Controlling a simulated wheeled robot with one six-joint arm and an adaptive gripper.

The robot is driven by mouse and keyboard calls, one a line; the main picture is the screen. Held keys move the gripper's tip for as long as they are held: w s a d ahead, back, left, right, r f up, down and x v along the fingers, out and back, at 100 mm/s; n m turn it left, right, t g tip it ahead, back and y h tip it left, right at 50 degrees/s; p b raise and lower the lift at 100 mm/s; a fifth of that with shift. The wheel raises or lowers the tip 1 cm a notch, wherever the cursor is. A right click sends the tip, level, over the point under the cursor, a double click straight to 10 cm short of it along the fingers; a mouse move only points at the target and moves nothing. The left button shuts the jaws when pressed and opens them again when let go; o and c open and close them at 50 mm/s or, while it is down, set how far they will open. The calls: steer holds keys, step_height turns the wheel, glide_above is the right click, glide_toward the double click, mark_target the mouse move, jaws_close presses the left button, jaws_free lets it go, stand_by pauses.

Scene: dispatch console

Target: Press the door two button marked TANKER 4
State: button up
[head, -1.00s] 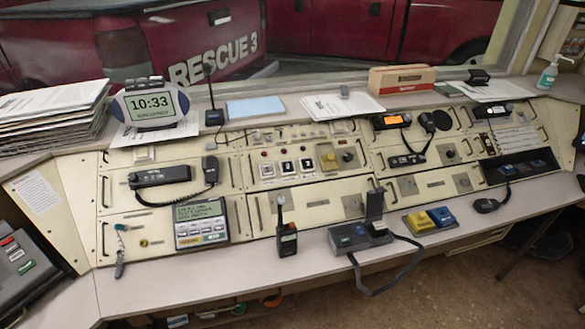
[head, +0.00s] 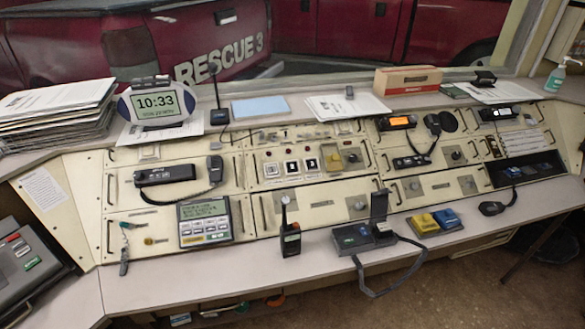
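A row of three square buttons sits on the cream console panel (head: 400,165) near its middle. The left button (head: 272,170) is pale, and the middle button (head: 291,167) and right button (head: 311,164) have dark faces in light frames. Their markings are too small to read, so I cannot tell which one says TANKER 4. Nothing covers the row. My gripper is not in view.
A radio handset (head: 168,174) and a keypad terminal (head: 204,222) are to the left. A walkie-talkie (head: 290,240) and a dark device with a raised lid (head: 362,236) stand on the front ledge. A desk clock (head: 157,104) and papers (head: 345,106) line the shelf behind.

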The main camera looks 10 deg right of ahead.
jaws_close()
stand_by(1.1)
